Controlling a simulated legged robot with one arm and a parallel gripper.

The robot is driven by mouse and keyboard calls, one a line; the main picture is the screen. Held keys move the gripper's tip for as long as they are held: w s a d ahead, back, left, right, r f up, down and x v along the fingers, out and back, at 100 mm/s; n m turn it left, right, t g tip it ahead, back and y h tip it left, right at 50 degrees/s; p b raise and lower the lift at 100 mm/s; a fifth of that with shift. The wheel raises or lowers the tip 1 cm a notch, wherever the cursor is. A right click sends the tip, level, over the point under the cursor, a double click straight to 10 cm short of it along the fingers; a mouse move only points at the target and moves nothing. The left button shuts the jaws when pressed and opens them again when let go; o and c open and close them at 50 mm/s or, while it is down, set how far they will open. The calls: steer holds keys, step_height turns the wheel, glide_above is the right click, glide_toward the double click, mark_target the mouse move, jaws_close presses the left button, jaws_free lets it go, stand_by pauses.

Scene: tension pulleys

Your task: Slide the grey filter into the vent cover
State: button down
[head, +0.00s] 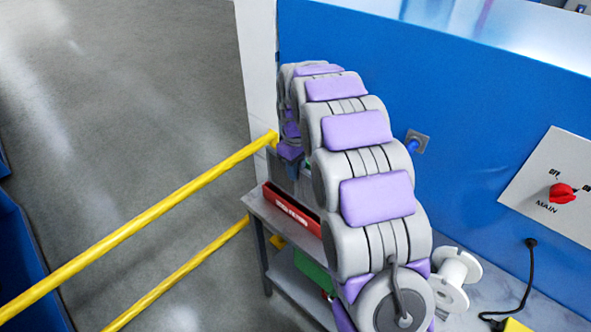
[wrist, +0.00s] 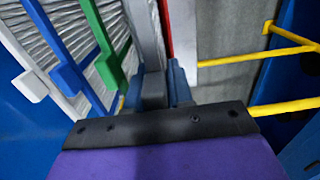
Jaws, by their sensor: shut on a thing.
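My gripper (wrist: 165,88) is in the lower middle of the wrist view, its dark blue-grey fingers close together on a grey bar-like part. This appears to be the handle or frame edge of the grey filter (wrist: 147,35), which extends up the picture beyond the fingers. In the head view my arm hides most of the gripper, and only a bit shows above the bench's left end. Pleated panels with white, blue (wrist: 66,72) and green (wrist: 105,45) bars stand to the left in the wrist view. I cannot clearly identify the vent cover.
A grey bench (head: 262,215) with a red tray (head: 292,210) stands below my arm. Yellow rails (head: 140,212) run to the left. Open floor lies left.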

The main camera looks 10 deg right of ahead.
stand_by(0.3)
steer(key=shift+r+p, duration=1.05)
steer(key=shift+r, duration=1)
steer(key=shift+a, duration=0.1)
stand_by(0.5)
